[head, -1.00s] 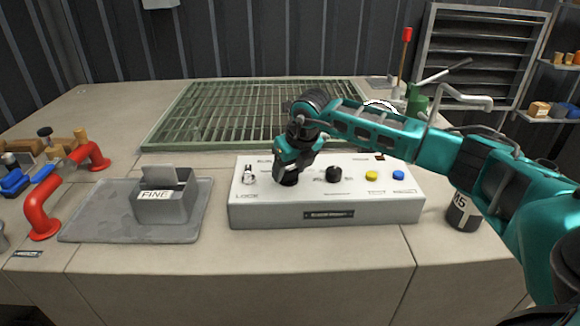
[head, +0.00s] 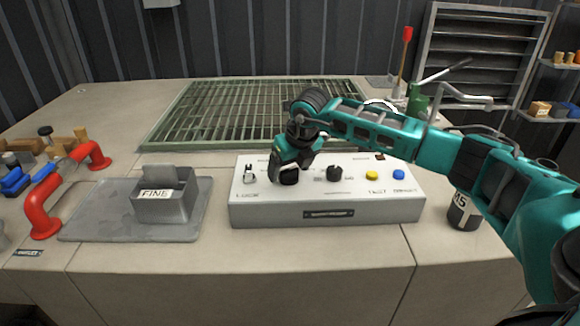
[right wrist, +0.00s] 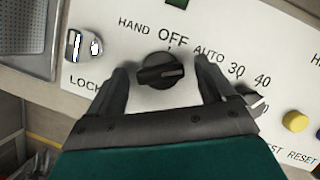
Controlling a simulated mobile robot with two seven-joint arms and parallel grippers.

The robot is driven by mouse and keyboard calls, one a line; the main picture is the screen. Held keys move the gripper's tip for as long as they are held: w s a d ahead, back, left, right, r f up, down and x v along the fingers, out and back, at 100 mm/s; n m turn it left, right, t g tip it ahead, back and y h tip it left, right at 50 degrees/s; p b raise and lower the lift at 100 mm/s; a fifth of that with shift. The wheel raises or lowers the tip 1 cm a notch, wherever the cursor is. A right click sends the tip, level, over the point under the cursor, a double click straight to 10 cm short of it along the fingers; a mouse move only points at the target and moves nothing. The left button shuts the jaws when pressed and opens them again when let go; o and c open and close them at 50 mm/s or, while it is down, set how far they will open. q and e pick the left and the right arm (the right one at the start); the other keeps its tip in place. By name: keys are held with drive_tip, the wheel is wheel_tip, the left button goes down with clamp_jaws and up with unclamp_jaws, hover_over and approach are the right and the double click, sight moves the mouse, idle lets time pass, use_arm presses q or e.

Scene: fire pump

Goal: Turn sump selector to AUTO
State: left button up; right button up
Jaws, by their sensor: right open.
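The sump selector is a black rotary knob (right wrist: 156,72) on a white control panel (head: 326,213). The labels HAND, OFF and AUTO arc around its upper side in the right wrist view. A pale mark shows near the knob's right end; I cannot tell surely which label it indicates. My right gripper (right wrist: 163,66) is open, one finger on each side of the knob, with visible gaps to it. In the head view my right gripper (head: 287,176) is low over the panel and hides most of this knob. My left gripper is not in view.
A key switch (head: 249,174) sits left of the selector. Another black knob (head: 334,173), a yellow button (head: 372,175) and a blue button (head: 398,174) sit to the right. A grey FINE box (head: 162,205), red pipe handle (head: 41,207) and dark canister (head: 463,211) flank the panel.

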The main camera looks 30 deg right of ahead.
drive_tip(key=v, duration=1.3)
drive_tip(key=shift+w, duration=0.1)
